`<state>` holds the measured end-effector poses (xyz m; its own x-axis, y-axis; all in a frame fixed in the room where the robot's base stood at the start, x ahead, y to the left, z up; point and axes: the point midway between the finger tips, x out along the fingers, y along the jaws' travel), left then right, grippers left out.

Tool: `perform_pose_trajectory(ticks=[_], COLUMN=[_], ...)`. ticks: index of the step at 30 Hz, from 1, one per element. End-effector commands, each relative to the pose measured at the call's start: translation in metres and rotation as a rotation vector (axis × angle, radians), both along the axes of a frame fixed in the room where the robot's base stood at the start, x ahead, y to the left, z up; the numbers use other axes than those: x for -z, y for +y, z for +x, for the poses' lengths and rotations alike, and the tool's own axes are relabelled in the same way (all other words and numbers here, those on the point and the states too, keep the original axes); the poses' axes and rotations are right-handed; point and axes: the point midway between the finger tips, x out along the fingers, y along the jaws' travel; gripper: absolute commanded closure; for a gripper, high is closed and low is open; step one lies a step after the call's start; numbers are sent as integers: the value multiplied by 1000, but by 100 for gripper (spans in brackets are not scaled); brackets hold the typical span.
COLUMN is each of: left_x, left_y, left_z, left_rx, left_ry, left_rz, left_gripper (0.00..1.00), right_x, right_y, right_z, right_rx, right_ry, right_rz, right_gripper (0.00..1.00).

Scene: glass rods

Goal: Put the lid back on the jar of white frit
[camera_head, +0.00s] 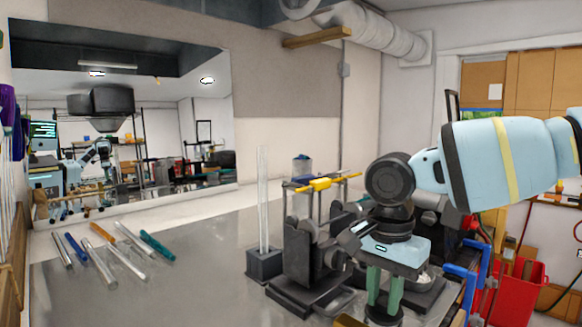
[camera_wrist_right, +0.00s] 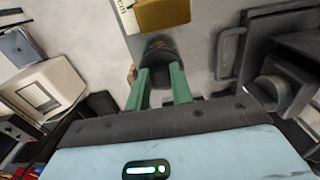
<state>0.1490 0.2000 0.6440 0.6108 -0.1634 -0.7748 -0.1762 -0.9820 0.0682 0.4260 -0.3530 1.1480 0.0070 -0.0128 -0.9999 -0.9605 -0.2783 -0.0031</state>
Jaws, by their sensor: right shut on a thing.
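My right gripper (camera_head: 384,292) points down over the near right part of the bench, its two green fingers shut on a dark round piece that looks like the lid (camera_head: 382,316). In the right wrist view the dark lid (camera_wrist_right: 160,48) sits between the ends of the green fingers (camera_wrist_right: 160,88). Its underside is hidden, and I cannot tell whether it touches anything below. A small dark container with white grains (camera_head: 425,279) shows just right of the gripper; I cannot tell whether it is the frit jar. My left gripper is not in view.
A dark torch stand (camera_head: 305,250) is close left of my right gripper. A clear upright tube stands in a dark block (camera_head: 264,264). Several glass rods (camera_head: 112,250) lie at the left. An ochre block (camera_wrist_right: 162,14) lies near the lid. The bench's (camera_head: 190,285) left middle is clear.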

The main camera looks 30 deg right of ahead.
Motion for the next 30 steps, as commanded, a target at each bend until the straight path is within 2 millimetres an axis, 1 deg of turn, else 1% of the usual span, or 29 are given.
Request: perform_pose_trajectory(ticks=[16, 30], left_x=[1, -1], left_y=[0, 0], left_z=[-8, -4], left_rx=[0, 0], left_ry=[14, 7], left_rz=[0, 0], left_gripper=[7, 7], right_x=[1, 2], right_y=[0, 0], right_z=[0, 0], right_rx=[0, 0], right_ry=[1, 2], right_rz=[0, 0], right_gripper=[99, 99])
